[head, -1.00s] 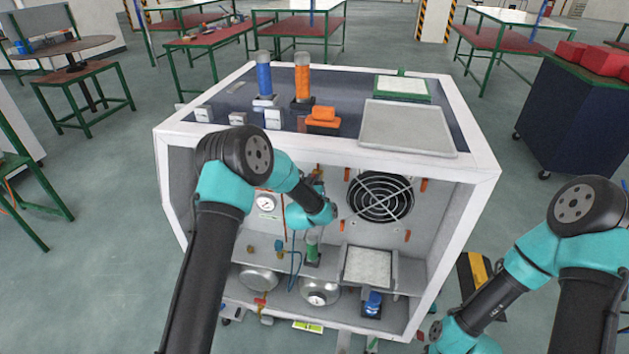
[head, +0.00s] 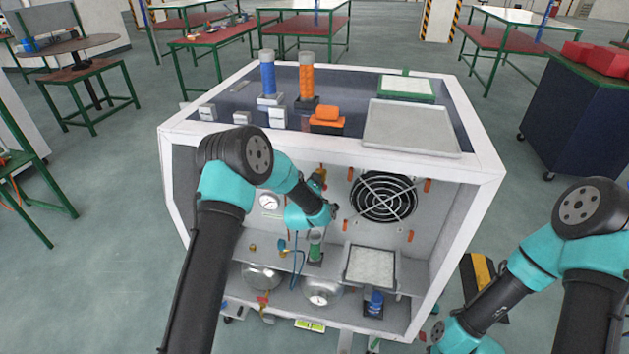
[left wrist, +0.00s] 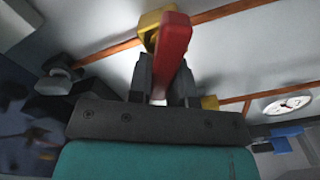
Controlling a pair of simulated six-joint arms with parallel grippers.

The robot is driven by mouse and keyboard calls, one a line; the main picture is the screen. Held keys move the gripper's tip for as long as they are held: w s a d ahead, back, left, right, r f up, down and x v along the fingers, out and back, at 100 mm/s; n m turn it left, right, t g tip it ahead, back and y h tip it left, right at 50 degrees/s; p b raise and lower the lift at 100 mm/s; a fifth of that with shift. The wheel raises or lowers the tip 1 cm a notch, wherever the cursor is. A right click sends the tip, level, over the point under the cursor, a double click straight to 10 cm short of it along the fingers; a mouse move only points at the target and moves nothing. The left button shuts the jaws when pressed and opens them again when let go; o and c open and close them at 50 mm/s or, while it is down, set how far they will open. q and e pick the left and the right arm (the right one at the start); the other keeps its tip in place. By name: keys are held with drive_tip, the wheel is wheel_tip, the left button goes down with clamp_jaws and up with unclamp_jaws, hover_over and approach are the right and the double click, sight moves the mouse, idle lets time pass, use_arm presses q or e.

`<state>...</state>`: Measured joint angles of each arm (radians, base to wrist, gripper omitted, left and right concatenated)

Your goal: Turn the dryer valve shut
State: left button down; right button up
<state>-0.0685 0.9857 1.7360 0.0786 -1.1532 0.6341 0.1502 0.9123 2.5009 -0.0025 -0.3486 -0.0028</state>
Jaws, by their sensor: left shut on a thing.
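The valve shows in the left wrist view as a red lever handle (left wrist: 172,52) on a yellow body (left wrist: 158,20), joined to copper-coloured pipe. My left gripper (left wrist: 162,82) is shut on the red handle, with one finger on each side of it. In the head view my left gripper (head: 319,180) reaches into the open front of the white cabinet (head: 480,195), and my wrist hides most of the valve. My right arm is at the lower right, outside the cabinet, and its gripper is not in view.
A round fan grille (head: 384,197) is right of my left wrist. A gauge (head: 269,202) is left of it. A green-topped cylinder (head: 315,248), blue tubing (head: 296,262) and a square tray (head: 371,267) sit below. The cabinet's side walls bound the space.

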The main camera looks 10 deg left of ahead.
use_arm(q)
drive_tip(key=n, duration=0.3)
drive_tip(key=f+n, duration=0.1)
drive_tip(key=n, duration=0.2)
drive_tip(key=shift+a, duration=0.15)
drive_tip(key=shift+n, duration=0.3)
drive_tip(key=c, duration=1)
unclamp_jaws()
drive_tip(key=shift+c, duration=0.2)
drive_tip(key=s, duration=1.7)
drive_tip(key=shift+s, duration=0.2)
